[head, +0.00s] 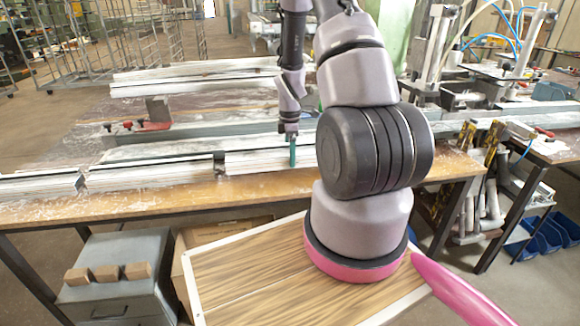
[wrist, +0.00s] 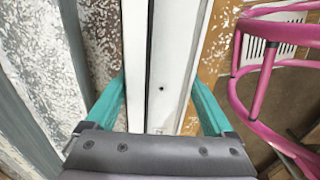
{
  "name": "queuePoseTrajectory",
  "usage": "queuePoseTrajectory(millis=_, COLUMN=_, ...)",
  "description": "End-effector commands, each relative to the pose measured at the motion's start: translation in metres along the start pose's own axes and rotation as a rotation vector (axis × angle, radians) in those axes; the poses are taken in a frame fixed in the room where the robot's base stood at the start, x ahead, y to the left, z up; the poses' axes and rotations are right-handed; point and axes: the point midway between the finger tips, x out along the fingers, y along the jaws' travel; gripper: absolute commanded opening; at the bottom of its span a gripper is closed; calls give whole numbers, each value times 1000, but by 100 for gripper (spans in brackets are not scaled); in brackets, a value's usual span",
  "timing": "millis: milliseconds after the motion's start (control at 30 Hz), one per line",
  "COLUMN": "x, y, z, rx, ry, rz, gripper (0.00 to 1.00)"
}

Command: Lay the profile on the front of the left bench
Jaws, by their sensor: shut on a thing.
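The white profile (wrist: 175,60) runs lengthwise between the two teal fingers of my gripper (wrist: 160,90) in the wrist view; a small dark hole shows in its face. In the head view my gripper (head: 292,150) points down at the front of the bench (head: 200,195), its teal finger in front of a white profile (head: 255,161). My gripper is shut on this profile. The profile is along the bench's front edge; I cannot tell whether it rests on the top or hangs just above. My arm hides its right part.
More white profiles (head: 150,174) lie to the left along the front edge. Longer profiles (head: 200,74) lie at the back, and a red-handled clamp (head: 150,124) stands mid-bench. A grey cabinet (head: 118,270) with wooden blocks stands below. A right bench (head: 555,145) carries machinery.

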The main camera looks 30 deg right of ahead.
Motion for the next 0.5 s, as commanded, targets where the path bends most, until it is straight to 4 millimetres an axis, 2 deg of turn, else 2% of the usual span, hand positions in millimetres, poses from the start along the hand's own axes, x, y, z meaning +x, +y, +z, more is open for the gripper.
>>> queuePoseTrajectory(millis=167, x=10, y=1, z=0, rx=-1, ry=0, rz=1, gripper=0)
queuePoseTrajectory(millis=400, x=41, y=0, z=0, rx=0, ry=0, rz=0, gripper=0)
queuePoseTrajectory(millis=500, x=44, y=1, z=0, rx=-1, ry=0, rz=3, gripper=0)
